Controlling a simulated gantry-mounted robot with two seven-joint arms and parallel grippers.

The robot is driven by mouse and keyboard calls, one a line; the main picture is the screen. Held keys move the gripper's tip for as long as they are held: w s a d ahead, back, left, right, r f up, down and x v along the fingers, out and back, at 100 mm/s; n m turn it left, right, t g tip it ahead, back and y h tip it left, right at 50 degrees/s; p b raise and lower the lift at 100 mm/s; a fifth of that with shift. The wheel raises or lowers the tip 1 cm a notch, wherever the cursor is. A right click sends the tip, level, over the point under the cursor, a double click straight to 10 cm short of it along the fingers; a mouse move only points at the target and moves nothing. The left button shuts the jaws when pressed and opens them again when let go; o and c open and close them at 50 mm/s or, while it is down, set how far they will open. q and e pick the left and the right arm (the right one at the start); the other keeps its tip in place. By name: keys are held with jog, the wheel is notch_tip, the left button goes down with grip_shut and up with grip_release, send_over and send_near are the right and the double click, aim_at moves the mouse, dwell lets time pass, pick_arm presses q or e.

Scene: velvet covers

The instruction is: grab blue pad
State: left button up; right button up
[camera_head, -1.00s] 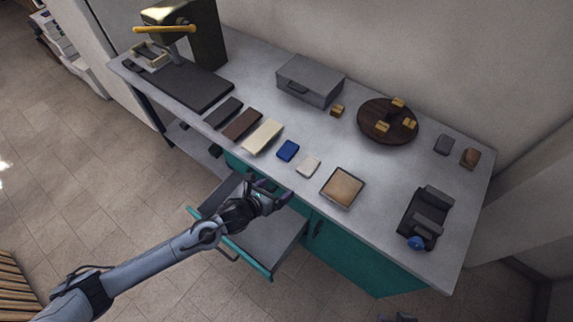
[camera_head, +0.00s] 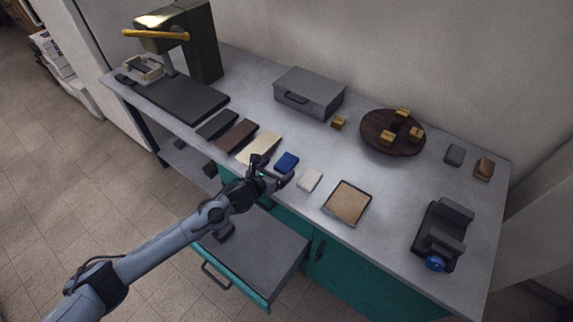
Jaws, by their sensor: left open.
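The blue pad (camera_head: 287,162) is a small flat block lying near the front edge of the grey worktop. My left gripper (camera_head: 272,170) comes in from the left and is open. Its fingers are spread at the front edge, beside the pad on its near left side, one by the cream pad and the other close to the pad's near right corner. Whether a finger touches the pad, I cannot tell. The pad is mostly visible and is not held. My right gripper is not clearly seen.
A cream pad (camera_head: 261,146) lies left of the blue pad and a small white pad (camera_head: 309,180) right. A framed tan board (camera_head: 347,203) is farther right. Below the worktop, an open drawer (camera_head: 255,262) sticks out. A grey case (camera_head: 309,95) stands behind.

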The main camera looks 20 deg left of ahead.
aim_at(285, 164)
pick_arm(q)
jog(key=shift+w+d+f, duration=0.1)
jog(key=shift+w+f, duration=0.35)
jog(key=shift+w, duration=0.05)
jog(key=shift+b+x, duration=0.7)
jog(key=shift+x, duration=1.35)
jog(key=shift+c, duration=0.2)
jog(key=c, duration=1)
jog(key=shift+r, duration=0.1)
